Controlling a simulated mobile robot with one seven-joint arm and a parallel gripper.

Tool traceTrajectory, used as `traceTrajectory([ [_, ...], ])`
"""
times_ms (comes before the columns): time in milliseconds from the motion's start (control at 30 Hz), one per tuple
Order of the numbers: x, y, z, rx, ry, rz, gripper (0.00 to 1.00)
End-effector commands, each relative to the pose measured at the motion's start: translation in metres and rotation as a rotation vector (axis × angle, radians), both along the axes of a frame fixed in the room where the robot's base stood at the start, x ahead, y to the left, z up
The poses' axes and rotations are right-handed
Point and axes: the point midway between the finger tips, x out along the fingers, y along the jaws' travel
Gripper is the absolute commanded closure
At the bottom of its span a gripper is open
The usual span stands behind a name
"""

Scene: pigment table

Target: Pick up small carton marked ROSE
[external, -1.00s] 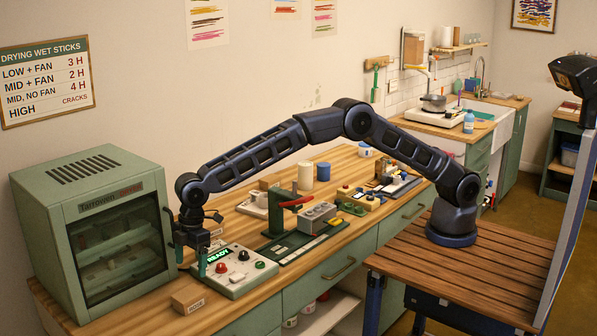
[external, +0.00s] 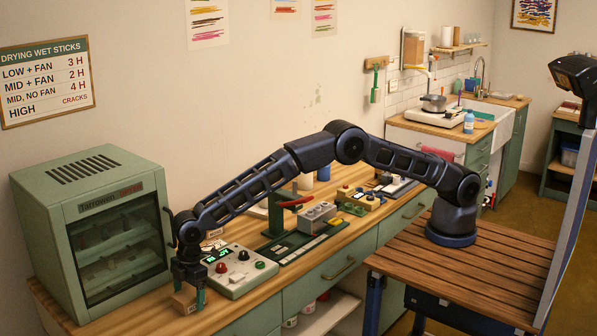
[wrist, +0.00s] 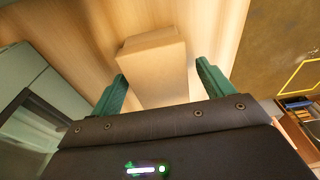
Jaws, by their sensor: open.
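The small carton (external: 184,301) is a plain brown box on the wooden worktop, near its front edge and just right of the green drying cabinet. My gripper (external: 189,297) is lowered over it, pointing down. In the wrist view the carton (wrist: 153,68) lies between the two green fingers of my gripper (wrist: 160,92), which are apart on either side of it. The carton's lettering is mostly hidden by the finger in the external view.
The drying cabinet (external: 95,225) stands close on the left. A control box (external: 240,268) with red and green buttons is close on the right. The worktop's front edge (external: 215,319) runs just in front of the carton.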

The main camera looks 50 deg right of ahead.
Motion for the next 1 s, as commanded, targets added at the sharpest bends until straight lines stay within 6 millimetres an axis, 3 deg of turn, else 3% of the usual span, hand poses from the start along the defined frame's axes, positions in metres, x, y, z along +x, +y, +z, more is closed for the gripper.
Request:
traceTrajectory([
  [100, 0.0004, 0.0012, -0.0079, 0.0, -0.001, 0.0, 0.2],
  [1000, 0.0008, 0.0008, -0.0129, 0.0, -0.001, -0.001, 0.2],
])
